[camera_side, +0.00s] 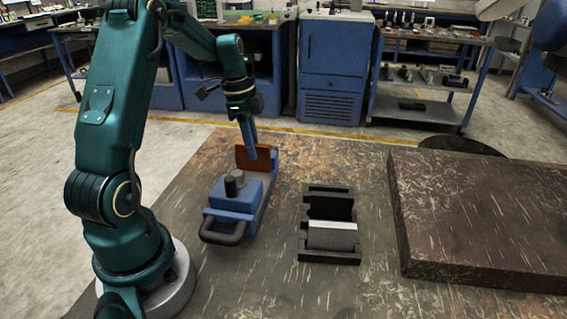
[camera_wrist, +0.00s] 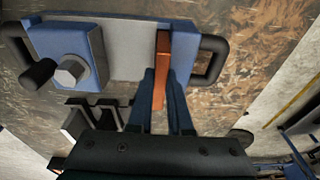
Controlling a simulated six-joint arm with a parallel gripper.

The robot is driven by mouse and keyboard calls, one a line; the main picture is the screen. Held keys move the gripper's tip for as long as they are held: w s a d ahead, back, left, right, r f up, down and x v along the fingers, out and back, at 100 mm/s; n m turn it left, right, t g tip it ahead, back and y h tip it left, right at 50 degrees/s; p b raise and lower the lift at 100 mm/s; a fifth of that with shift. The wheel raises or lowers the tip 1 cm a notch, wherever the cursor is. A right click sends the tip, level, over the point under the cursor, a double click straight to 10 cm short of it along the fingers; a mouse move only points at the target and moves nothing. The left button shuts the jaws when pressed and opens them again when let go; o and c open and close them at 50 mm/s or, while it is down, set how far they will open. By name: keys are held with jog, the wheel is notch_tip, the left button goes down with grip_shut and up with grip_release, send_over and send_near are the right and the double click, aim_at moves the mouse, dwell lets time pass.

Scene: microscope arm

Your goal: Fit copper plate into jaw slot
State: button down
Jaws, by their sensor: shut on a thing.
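My gripper (camera_side: 253,152) is shut on the copper plate (camera_side: 258,160), which stands upright at the far end of the blue vise (camera_side: 234,192). In the wrist view, my gripper's fingers (camera_wrist: 167,75) close on the plate (camera_wrist: 162,55), seen edge-on. The plate lies across the right end of the vise's grey bed (camera_wrist: 125,50), close to the end with the dark handle. The blue block with the hex bolt (camera_wrist: 72,72) is apart from it, to the left. The jaw slot is hidden behind the plate, and I cannot tell whether the plate's lower edge sits in it.
A black rack (camera_side: 347,258) holding a silver plate (camera_side: 332,235) and a dark plate (camera_side: 330,206) stands right of the vise. A thick dark slab (camera_side: 480,215) lies farther right. The worktop (camera_side: 220,285) is bare in front of the vise. Blue cabinets stand behind.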

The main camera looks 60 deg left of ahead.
jog(key=c, duration=0.8)
grip_release()
jog(key=shift+f, duration=0.1)
jog(key=shift+o, duration=0.2)
jog(key=shift+s+a+r, duration=0.15)
jog(key=shift+r, duration=1.15)
jog(key=shift+s+a+r, duration=0.1)
jog(key=shift+a+r, duration=0.05)
jog(key=shift+r, duration=1.1)
